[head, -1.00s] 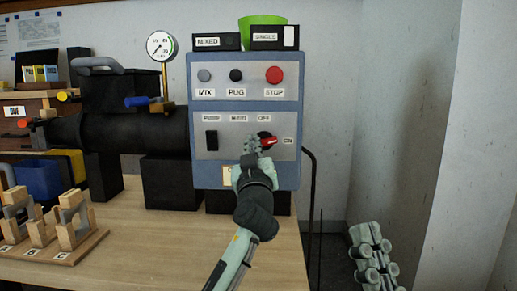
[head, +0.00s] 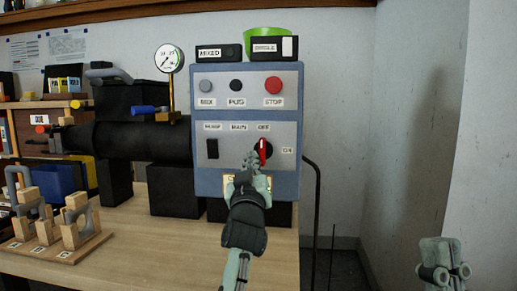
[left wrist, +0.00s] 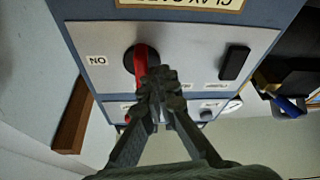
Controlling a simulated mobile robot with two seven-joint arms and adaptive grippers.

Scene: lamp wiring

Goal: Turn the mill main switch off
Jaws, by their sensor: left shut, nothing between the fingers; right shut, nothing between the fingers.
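The blue control box (head: 285,185) stands on the table with its grey panel facing me. Its main switch is a black round knob with a red handle (head: 263,149), at the panel's right. The handle stands upright, pointing up to the OFF label (head: 264,127), with the ON label (head: 287,150) to its right. My left gripper (head: 251,158) is shut and empty, its fingertips just left of the handle. In the left wrist view the red handle (left wrist: 141,68) is close beside the shut fingertips (left wrist: 160,88); contact is unclear. My right gripper (head: 443,262) is shut and empty at lower right.
Above the switch are the MIX, PUG and STOP buttons (head: 273,86); a black rocker (head: 212,148) is at the panel's left. A black barrel (head: 140,140) and gauge (head: 169,58) stand left of the box. A wooden rack (head: 60,245) sits at front left. Right of the box is free space.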

